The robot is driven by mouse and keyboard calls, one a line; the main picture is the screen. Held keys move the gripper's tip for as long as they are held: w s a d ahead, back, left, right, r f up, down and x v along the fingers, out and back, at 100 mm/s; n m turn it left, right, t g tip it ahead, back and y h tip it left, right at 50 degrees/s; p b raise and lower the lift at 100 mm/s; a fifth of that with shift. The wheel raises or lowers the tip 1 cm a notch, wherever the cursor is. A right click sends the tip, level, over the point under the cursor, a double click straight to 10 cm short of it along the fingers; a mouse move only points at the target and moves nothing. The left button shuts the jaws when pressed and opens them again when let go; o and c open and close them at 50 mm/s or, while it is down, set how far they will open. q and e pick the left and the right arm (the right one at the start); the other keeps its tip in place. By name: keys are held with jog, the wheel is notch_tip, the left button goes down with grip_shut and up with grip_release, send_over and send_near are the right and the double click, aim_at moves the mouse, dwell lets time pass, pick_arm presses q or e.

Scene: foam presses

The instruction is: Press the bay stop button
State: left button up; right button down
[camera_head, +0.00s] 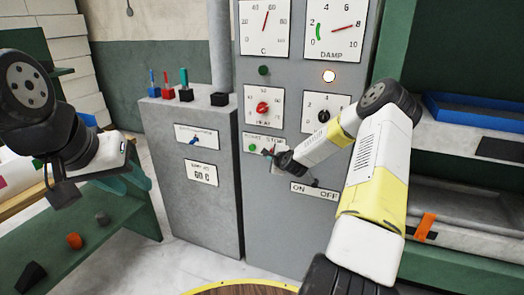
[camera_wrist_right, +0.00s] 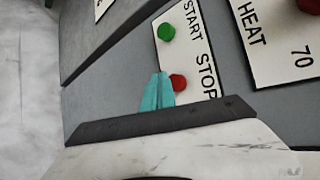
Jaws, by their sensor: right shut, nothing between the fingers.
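The START/STOP plate is on the grey cabinet front, with a green button (camera_head: 251,148) under START and a red button under STOP. In the right wrist view the green button (camera_wrist_right: 167,32) is clear, and the red button (camera_wrist_right: 179,82) is partly covered by my gripper. My right gripper (camera_wrist_right: 160,78) is shut and empty, its teal fingertips over the red button's left edge in the picture; I cannot tell if they touch it. In the head view my right gripper (camera_head: 268,153) is at the plate and hides the red button. My left gripper (camera_head: 128,178) is far left, its fingers unclear.
The cabinet (camera_head: 292,215) also carries dials, a lit lamp (camera_head: 329,76), a red HEAT knob (camera_head: 262,107) and an ON/OFF plate (camera_head: 314,191). A lower grey box (camera_head: 190,215) with coloured levers stands left of it. A green bench (camera_head: 95,245) with small blocks is lower left.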

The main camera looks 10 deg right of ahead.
jog(key=s+a, duration=0.1)
jog(key=s, duration=0.1)
jog(key=s+a, duration=0.1)
jog(key=shift+s+a, duration=0.3)
jog(key=shift+s, duration=0.1)
dwell(0.4)
jog(key=s+a+r+n+g, duration=0.2)
jog(key=s+a+r+n, duration=0.2)
jog(key=s+r+n, duration=0.4)
jog(key=s+a+r+n+g, duration=0.25)
jog(key=s+r+n, duration=0.35)
jog(key=s+r, duration=0.3)
jog(key=s+r+n+g, duration=0.1)
jog(key=s+r+n, duration=0.2)
jog(key=s, duration=0.9)
jog(key=s+a+r+n+g, duration=0.1)
jog(key=s+r+n, duration=0.3)
jog(key=s, duration=0.9)
notch_tip(320, 180, up, 2)
jog(key=shift+r+y, duration=0.1)
jog(key=shift+y, duration=0.3)
